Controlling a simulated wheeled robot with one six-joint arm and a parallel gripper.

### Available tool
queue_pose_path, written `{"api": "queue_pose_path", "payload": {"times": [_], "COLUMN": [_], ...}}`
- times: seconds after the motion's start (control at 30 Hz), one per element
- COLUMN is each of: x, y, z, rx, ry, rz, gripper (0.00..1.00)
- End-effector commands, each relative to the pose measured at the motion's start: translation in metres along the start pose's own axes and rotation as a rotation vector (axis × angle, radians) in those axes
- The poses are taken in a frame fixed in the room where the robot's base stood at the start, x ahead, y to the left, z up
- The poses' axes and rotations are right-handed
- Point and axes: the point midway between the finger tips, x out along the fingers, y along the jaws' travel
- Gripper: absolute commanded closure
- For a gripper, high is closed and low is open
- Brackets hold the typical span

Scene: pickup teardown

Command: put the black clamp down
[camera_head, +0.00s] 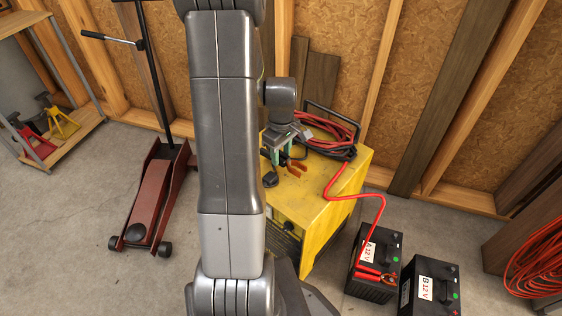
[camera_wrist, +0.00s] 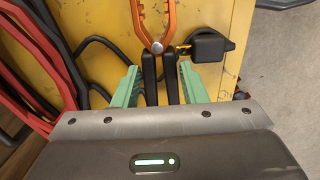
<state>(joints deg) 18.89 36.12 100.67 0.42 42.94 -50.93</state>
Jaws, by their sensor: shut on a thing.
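The black clamp (camera_wrist: 151,80) has black handles and open copper-orange jaws. In the wrist view its handles lie between the green fingers of my gripper (camera_wrist: 158,74), which is shut on it. In the head view my gripper (camera_head: 281,154) is over the top of the yellow charger box (camera_head: 325,208), and the clamp's orange jaws (camera_head: 296,169) show just beside the fingers. The yellow top (camera_wrist: 205,15) lies behind the clamp in the wrist view. I cannot tell whether the clamp touches it. My arm hides part of the box's left side.
Red and black cables (camera_head: 330,132) are coiled at the box's back. A red cable runs to a clamp on battery A (camera_head: 375,262); battery B (camera_head: 428,288) stands beside it. A small black piece (camera_wrist: 210,46) sits by the clamp. A red floor jack (camera_head: 155,195) stands left.

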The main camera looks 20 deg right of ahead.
Motion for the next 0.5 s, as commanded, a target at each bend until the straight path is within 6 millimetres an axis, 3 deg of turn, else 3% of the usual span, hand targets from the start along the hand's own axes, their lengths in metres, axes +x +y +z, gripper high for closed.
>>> {"api": "queue_pose_path", "payload": {"times": [0.2, 0.5], "x": [0.032, 0.033], "y": [-0.001, 0.000], "z": [0.001, 0.000], "rx": [0.000, 0.000], "ry": [-0.002, 0.000], "rz": [-0.002, 0.000], "gripper": [0.90, 0.90]}}
